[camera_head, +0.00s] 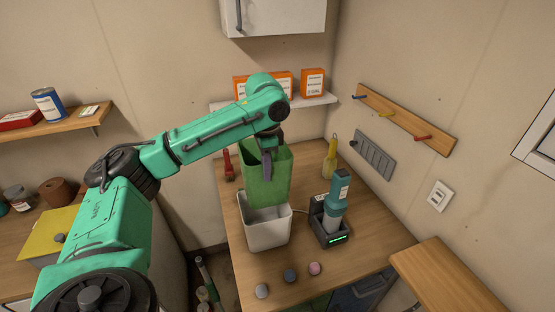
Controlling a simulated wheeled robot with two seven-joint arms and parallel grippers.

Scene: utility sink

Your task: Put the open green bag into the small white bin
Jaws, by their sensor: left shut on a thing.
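The open green bag (267,185) hangs upright above the small white bin (264,234), with its mouth up. Its lower end is at or just inside the bin's opening; the bin's front wall makes the depth hard to tell. The white bin stands on the wooden table. My left gripper (267,160) is shut on the green bag at its upper rim, pointing down. My right gripper is not in view.
A teal device in a black charging dock (330,228) stands close to the bin's right. Several small round pieces lie along the table's front, such as a pink one (315,268). A red tool (228,165) and a yellow-handled brush (330,156) stand behind. A shelf (310,101) with orange boxes is above.

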